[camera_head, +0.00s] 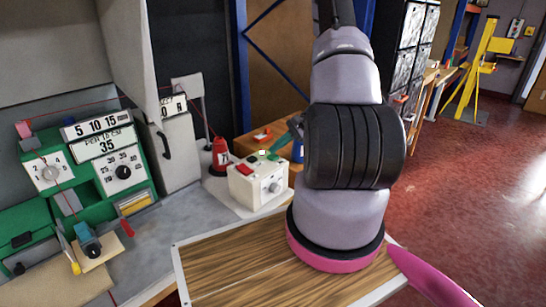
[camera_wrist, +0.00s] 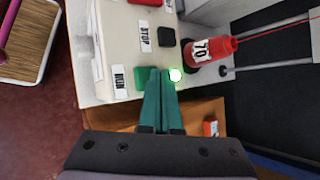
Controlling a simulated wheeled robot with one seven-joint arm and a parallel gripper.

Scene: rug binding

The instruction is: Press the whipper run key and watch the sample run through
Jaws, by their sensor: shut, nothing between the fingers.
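The white whipper control box (camera_head: 245,190) stands on the grey bench, with a dial on its front. In the wrist view the box (camera_wrist: 95,75) shows RUN (camera_wrist: 121,78) and STOP (camera_wrist: 144,38) labels. The green run key (camera_wrist: 144,80) lies beside the RUN label, partly covered by my fingers.
A green machine (camera_head: 110,160) with dials and number plates stands at left. A wood-topped board (camera_head: 240,270) is in front. A grey cabinet door (camera_head: 180,150) stands behind the bench. Open red floor (camera_head: 460,200) lies at right.

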